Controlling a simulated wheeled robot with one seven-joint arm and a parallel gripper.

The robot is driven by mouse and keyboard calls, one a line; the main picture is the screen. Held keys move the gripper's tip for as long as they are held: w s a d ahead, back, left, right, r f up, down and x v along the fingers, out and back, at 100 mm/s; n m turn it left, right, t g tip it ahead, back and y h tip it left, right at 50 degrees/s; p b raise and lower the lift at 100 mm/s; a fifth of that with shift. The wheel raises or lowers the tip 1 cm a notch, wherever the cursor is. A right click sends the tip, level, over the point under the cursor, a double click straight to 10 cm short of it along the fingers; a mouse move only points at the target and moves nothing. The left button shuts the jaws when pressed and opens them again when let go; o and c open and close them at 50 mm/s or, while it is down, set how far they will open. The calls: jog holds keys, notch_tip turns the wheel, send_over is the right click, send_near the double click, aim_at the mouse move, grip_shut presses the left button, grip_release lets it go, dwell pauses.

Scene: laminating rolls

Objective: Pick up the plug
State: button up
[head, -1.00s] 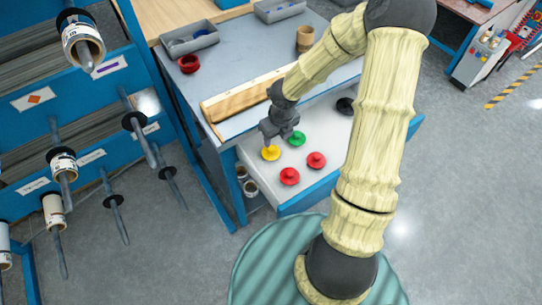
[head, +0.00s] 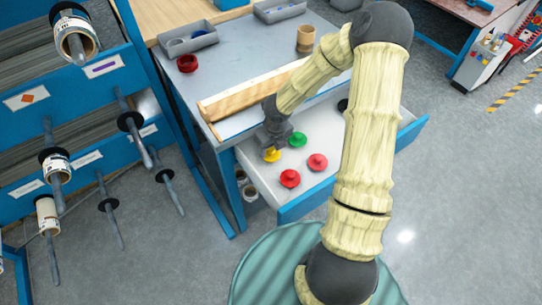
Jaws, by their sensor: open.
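Several plugs lie in the open white drawer (head: 328,187) under the workbench. A yellow plug (head: 272,156) is at the drawer's left, a green plug (head: 298,139) is behind and to its right, and two red plugs (head: 289,178) (head: 317,161) lie nearer the front. A black plug (head: 343,105) is partly hidden behind my arm. My gripper (head: 272,148) is open and points down at the yellow plug, around or just above its knob. The fingers are small and dark here, so I cannot tell whether they touch it.
A blue rack (head: 85,85) with rolls on rods stands at the left.

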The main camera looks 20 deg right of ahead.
aim_at(274, 150)
jog(key=shift+c, duration=0.2)
dwell(0.3)
jog(key=c, duration=1)
jog(key=shift+r, duration=0.1)
jog(key=shift+d+r+p, duration=0.15)
jog(key=shift+r+p, duration=0.25)
jog(key=r+p, duration=0.2)
jog(key=r, duration=0.1)
jog(key=r+p, duration=0.1)
jog(key=r, duration=0.2)
jog(key=shift+s+d+r+p, duration=0.15)
jog(key=shift+d+r+p, duration=0.05)
jog(key=shift+r+p, duration=0.2)
jog(key=s+d+p, duration=0.1)
jog(key=s+d, duration=0.1)
jog(key=d, duration=0.4)
jog(key=s+d+p, duration=0.1)
jog(key=s+d, duration=0.1)
jog(key=d, duration=0.4)
jog(key=s+d+p, duration=0.1)
jog(key=s+d, duration=0.2)
jog(key=d, duration=0.3)
jog(key=shift+f+p, duration=0.35)
jog(key=shift+a, duration=0.1)
